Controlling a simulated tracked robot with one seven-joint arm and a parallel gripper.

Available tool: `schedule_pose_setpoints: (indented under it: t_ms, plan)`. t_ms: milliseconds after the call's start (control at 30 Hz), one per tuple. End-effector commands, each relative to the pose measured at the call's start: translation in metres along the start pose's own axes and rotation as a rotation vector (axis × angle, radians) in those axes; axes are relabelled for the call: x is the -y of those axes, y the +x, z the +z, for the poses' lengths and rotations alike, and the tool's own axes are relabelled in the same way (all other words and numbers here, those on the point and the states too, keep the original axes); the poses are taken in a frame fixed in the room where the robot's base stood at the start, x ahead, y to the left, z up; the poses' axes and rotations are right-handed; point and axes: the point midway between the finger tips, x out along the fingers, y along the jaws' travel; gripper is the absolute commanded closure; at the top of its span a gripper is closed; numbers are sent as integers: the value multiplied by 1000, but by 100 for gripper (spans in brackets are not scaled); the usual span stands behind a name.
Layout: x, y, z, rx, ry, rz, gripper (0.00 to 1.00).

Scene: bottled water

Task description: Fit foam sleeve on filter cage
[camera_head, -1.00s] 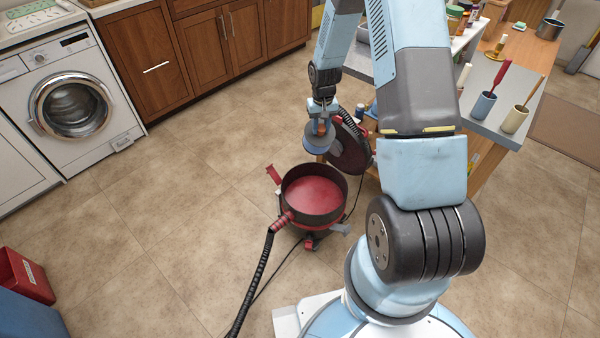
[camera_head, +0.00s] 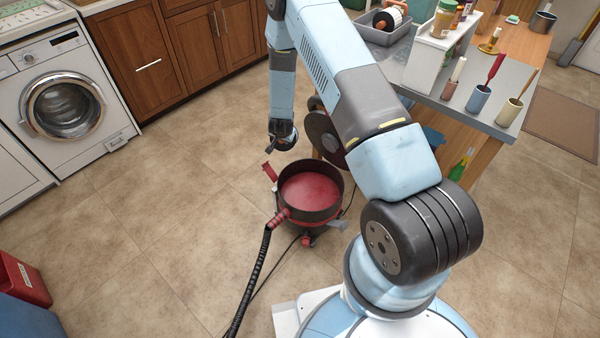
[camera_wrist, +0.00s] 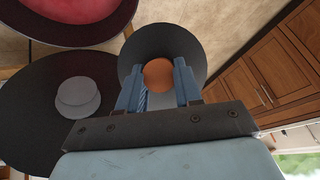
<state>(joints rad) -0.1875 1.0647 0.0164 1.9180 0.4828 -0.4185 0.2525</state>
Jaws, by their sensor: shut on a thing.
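My gripper (camera_wrist: 159,85) is shut on a dark grey round piece (camera_wrist: 160,35) with an orange middle, which appears to be the foam sleeve. In the head view my gripper (camera_head: 282,143) hangs beyond the open tank, and the held piece is hard to make out there. A large dark disc (camera_wrist: 30,125) carries a pale grey round stub (camera_wrist: 77,97), which looks like the filter cage. The stub lies left of the held piece and apart from it in the wrist view. The dark disc also shows in the head view (camera_head: 323,132), standing tilted behind the tank.
The open tank (camera_head: 311,190) with a red inside stands on the tiled floor, with a black hose (camera_head: 258,265) running forward. The grey-topped counter (camera_head: 460,108) with bottles and brush cups stands at right. A washing machine (camera_head: 62,100) is at left.

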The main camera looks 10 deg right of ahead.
Motion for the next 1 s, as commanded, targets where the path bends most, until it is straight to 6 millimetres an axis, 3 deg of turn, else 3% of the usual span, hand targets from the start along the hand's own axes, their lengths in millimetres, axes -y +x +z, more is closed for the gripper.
schedule_pose_setpoints:
  t_ms: [267,500,800,1000]
  plan:
    - [-13,46,24,-298,172,26,100]
    - [-46,66,50,-588,294,88,100]
    - [-98,57,90,-871,384,186,100]
    - [-110,49,101,-934,400,209,100]
